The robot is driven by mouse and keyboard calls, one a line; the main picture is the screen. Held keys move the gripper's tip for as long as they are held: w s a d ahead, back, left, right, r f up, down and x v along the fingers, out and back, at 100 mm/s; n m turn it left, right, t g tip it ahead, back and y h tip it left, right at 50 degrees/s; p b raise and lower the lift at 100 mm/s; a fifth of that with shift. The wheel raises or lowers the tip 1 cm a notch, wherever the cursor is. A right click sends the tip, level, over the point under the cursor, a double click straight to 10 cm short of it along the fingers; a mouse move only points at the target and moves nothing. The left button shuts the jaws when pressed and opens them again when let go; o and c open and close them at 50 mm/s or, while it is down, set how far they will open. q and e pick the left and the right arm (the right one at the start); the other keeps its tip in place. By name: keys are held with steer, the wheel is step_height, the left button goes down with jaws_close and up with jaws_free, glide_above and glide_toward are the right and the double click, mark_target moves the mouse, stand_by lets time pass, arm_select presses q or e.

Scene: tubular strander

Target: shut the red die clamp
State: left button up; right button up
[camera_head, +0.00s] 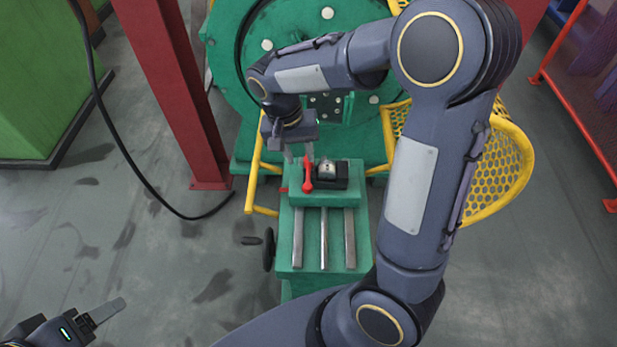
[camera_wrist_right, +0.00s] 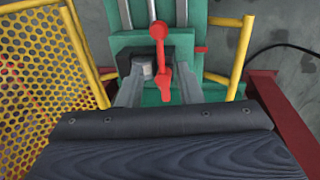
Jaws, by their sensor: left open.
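The red die clamp (camera_head: 308,179) is a lever with a round knob, on the green carriage (camera_head: 327,199) in the middle of the head view. It also shows in the right wrist view (camera_wrist_right: 159,52), beside a black block with a grey metal die (camera_wrist_right: 147,68). My right gripper (camera_head: 299,152) is over the carriage at the far end of the clamp. In the right wrist view its two fingers (camera_wrist_right: 159,88) stand apart, one on each side of the red lever. I cannot tell whether they touch it. My left gripper (camera_head: 105,314) is open and empty at the lower left, far from the clamp.
Steel rails (camera_head: 323,240) run along the carriage bed, with a black handwheel (camera_head: 269,250) at its left. Yellow guards (camera_head: 505,160) flank the machine. A red post (camera_head: 180,90) and a black cable stand left. The floor at left is mostly clear.

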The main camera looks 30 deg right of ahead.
mark_target(307, 179)
steer(key=f, duration=0.5)
steer(key=d+f, duration=0.1)
steer(key=f, duration=0.1)
steer(key=shift+s+d+f+b, duration=0.1)
steer(key=shift+s+f+b, duration=0.2)
steer(key=shift+s+b, duration=0.05)
steer(key=shift+c, duration=0.2)
jaws_close()
